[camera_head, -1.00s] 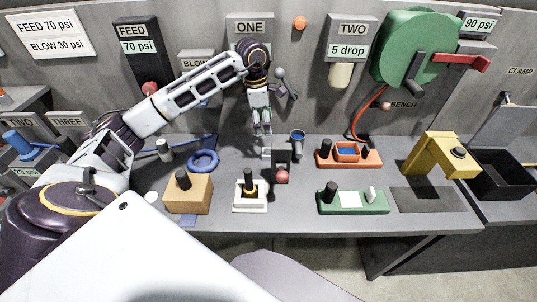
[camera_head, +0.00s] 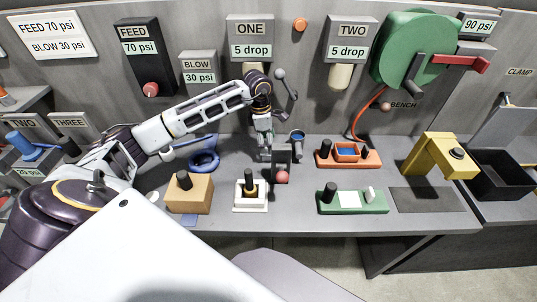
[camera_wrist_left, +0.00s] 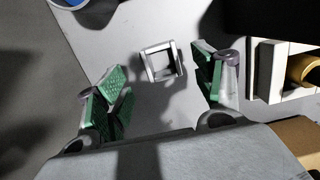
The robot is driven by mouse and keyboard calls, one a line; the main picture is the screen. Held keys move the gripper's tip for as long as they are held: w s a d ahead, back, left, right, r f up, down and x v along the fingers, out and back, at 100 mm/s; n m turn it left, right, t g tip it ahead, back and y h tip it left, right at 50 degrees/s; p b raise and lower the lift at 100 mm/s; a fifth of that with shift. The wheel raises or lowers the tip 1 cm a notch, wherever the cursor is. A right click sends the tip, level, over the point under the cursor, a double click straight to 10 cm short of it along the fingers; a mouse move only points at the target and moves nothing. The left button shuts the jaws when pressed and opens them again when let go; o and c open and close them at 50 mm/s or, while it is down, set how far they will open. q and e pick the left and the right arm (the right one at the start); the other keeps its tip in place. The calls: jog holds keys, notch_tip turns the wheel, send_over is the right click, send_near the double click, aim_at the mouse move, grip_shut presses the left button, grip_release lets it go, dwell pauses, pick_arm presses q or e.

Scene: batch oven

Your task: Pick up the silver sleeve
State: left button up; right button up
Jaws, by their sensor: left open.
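The silver sleeve (camera_wrist_left: 163,60) is a small square metal frame with an open middle, lying on the grey bench. In the left wrist view it sits between and slightly beyond the tips of my left gripper (camera_wrist_left: 158,88). The green-padded fingers are spread, and neither touches the sleeve. In the head view my left gripper (camera_head: 264,146) points down over the bench, left of the dark block with a red ball (camera_head: 282,175). There the gripper largely hides the sleeve. My right gripper is not in view.
A white block with a black and yellow peg (camera_head: 250,203) stands in front, with a tan block (camera_head: 190,197) to its left. A blue cup (camera_head: 298,142) stands close on the right. A blue ring (camera_head: 204,161) lies to the left. The orange fixture (camera_head: 349,160) is farther right.

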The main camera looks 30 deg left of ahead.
pick_arm(q)
jog(key=shift+f, duration=0.15)
jog(key=shift+d+f+p, duration=0.2)
jog(key=shift+f+p, duration=0.5)
jog(key=shift+f, duration=1.75)
jog(key=c, duration=1.1)
